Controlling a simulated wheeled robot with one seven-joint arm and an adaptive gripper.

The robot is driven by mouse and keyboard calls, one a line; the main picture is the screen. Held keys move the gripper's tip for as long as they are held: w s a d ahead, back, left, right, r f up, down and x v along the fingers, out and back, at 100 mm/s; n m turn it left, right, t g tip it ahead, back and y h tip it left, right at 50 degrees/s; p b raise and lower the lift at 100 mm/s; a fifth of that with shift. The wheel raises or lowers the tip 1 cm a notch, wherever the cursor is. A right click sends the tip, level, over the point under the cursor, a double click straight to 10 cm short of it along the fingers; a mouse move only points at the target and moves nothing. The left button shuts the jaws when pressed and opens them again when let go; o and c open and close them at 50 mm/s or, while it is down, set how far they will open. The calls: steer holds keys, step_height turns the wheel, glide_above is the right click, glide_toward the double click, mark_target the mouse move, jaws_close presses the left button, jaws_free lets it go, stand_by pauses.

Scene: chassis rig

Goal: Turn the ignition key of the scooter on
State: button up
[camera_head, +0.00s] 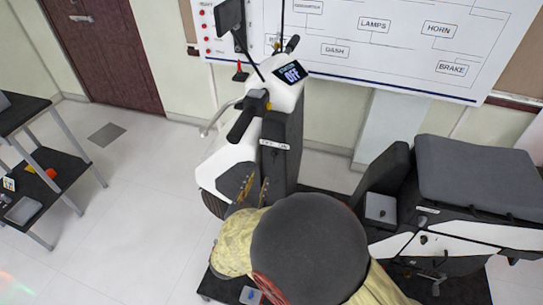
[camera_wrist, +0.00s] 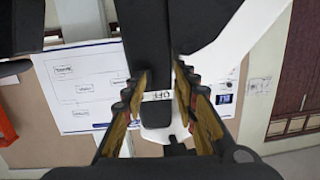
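The scooter (camera_head: 288,98) stands upright at the centre of the head view, with white and black front bodywork. Its dash display (camera_head: 291,72) reads OFF. A small pale label (camera_head: 273,144) is on the black column below the handlebar; lettering that looks like OFF shows on it in the wrist view (camera_wrist: 157,96). I cannot make out the ignition key itself in either view. My gripper (camera_head: 255,186) is in front of the scooter's column, below the label. In the wrist view my gripper (camera_wrist: 161,76) has its fingers apart, one on each side of the black column, with the label between them.
The scooter's seat section (camera_head: 480,170) stands at the right. A black shelf table (camera_head: 45,175) with small items is at the left. A wall diagram board (camera_head: 390,50) is behind the scooter. The floor at left is clear.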

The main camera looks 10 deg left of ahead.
mark_target(272, 156)
steer(key=shift+t+h, duration=0.7)
steer(key=w+d+r, duration=0.1)
steer(key=w, duration=0.1)
steer(key=w+d+r+b, duration=0.1)
steer(key=w, duration=0.2)
steer(key=w+d+r, duration=0.1)
steer(key=w, duration=0.1)
steer(key=shift+w+r, duration=0.25)
steer(key=shift+w, duration=0.1)
steer(key=c, duration=0.3)
steer(key=c, duration=0.4)
jaws_close()
